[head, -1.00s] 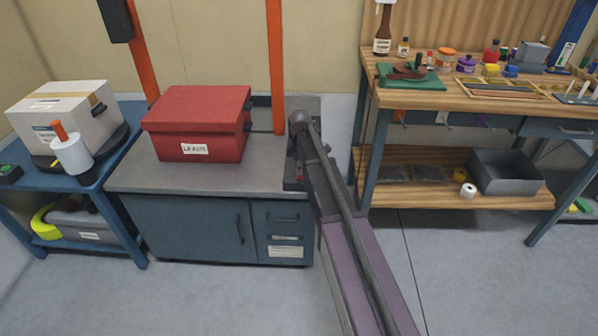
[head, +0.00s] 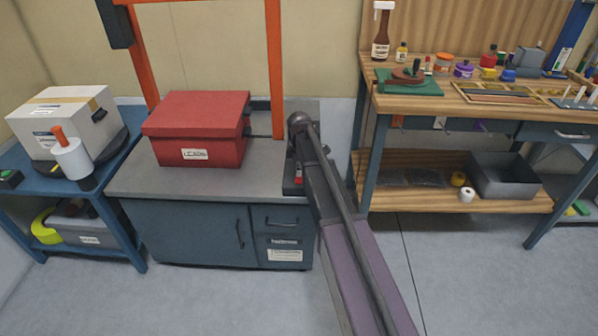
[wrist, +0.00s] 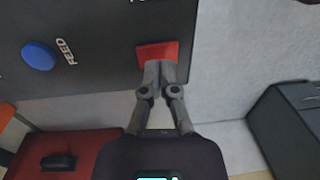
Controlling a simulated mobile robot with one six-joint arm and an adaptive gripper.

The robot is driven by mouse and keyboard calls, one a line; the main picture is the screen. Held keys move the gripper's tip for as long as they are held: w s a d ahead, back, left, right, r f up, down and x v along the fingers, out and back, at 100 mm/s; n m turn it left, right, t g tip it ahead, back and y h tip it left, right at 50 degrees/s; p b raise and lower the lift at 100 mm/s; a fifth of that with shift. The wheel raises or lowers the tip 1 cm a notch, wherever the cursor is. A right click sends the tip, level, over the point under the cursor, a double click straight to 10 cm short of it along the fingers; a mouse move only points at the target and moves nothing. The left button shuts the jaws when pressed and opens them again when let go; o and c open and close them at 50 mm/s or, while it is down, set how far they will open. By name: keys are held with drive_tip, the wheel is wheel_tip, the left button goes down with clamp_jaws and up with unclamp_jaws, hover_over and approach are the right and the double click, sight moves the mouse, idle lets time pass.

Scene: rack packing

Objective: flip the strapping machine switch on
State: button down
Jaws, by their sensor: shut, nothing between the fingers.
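The strapping machine (head: 183,235) is a blue-grey cabinet with a grey top and an orange arch (head: 274,70). Its dark control panel (wrist: 100,75) fills the upper left of the wrist view. A red switch (wrist: 157,50) sits near the panel's right edge, below a label cut off by the frame. My gripper (wrist: 158,68) is shut and empty, with its fingertips at the switch's lower edge, overlapping it in view. I cannot tell whether they touch. In the head view my arm hides most of the panel and the gripper.
A red lidded box (head: 197,130) stands on the machine's top, left of my arm. A blue button (wrist: 38,56) marked FEED is on the same panel. A wooden workbench (head: 480,100) with tools stands to the right. A blue side table (head: 85,185) holds a carton (head: 65,120).

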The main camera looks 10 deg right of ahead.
sight(299, 182)
wheel_tip(299, 182, up, 13)
drive_tip(key=s+p, duration=0.1)
drive_tip(key=p, duration=1.1)
drive_tip(key=shift+s+a, duration=0.15)
drive_tip(key=shift+s, duration=0.1)
drive_tip(key=shift+f, duration=0.1)
drive_tip(key=s+r+m+p, duration=0.3)
drive_tip(key=s+m, duration=0.4)
drive_tip(key=s, duration=0.5)
drive_tip(key=s+d+r+m+p, duration=0.1)
drive_tip(key=s+r+m+p, duration=0.3)
drive_tip(key=s+m, duration=0.4)
drive_tip(key=shift+s+d+r+t+p, duration=0.3)
drive_tip(key=shift+s+t+p, duration=0.15)
drive_tip(key=shift+s, duration=2)
